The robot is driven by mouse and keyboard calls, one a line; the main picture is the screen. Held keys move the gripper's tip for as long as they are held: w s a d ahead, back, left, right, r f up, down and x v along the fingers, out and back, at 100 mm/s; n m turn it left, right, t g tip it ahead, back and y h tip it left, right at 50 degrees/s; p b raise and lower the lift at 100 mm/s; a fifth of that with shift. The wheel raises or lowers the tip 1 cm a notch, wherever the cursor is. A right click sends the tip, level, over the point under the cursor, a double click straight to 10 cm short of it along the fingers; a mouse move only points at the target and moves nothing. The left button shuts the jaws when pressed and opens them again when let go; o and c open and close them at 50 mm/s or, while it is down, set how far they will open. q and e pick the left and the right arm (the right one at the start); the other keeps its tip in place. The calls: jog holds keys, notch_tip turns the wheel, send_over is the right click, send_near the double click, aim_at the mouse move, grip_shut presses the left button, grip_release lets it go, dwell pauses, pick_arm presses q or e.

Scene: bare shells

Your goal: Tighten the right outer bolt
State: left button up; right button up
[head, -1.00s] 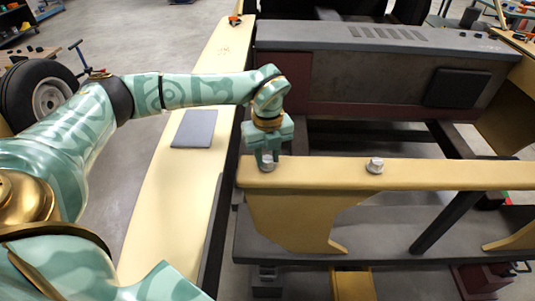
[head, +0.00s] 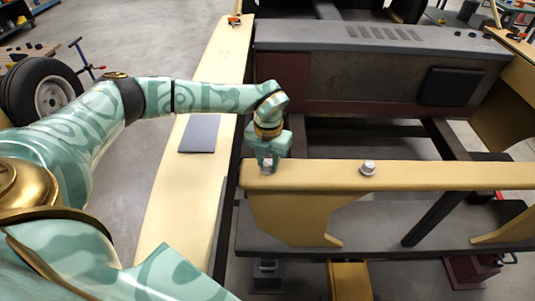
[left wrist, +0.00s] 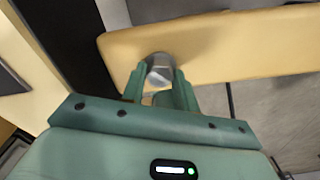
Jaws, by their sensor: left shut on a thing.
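A silvery bolt head (head: 268,163) sits at the left end of the yellow cross beam (head: 440,175). My left gripper (head: 267,158) points down on this bolt from above, its green fingers shut on the head. The left wrist view shows the same bolt (left wrist: 160,70) between the fingertips, with the left gripper (left wrist: 160,85) partly hiding it. A second silvery bolt (head: 368,168) stands upright on the beam further right, with nothing touching it. My right gripper is not in view.
A long yellow rail (head: 175,215) runs along the left, with a grey plate (head: 199,133) on it. A large grey and maroon housing (head: 380,70) stands behind the beam. Dark frame members cross below. The space above the beam's right part is clear.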

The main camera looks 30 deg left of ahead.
pick_arm(q)
jog(key=m+p, duration=0.2)
jog(key=m, duration=0.1)
jog(key=shift+w+r+m, duration=0.15)
jog(key=shift+r+m, duration=0.15)
jog(key=shift+r, duration=0.05)
jog(key=m+p, duration=0.1)
jog(key=m, duration=0.2)
jog(key=shift+m+p, duration=0.3)
jog(key=shift+p, duration=0.05)
jog(key=m+p, duration=0.1)
jog(key=m, duration=0.2)
jog(key=shift+m, duration=0.4)
jog(key=m+p, duration=0.1)
jog(key=m, duration=0.2)
jog(key=shift+m, duration=0.3)
jog(key=m+p, duration=0.1)
jog(key=m, duration=0.5)
jog(key=shift+p, duration=0.3)
jog(key=m, duration=0.3)
jog(key=shift+m, duration=0.4)
jog(key=shift+m+p, duration=0.3)
jog(key=shift+m, duration=1.1)
jog(key=shift+f, duration=0.1)
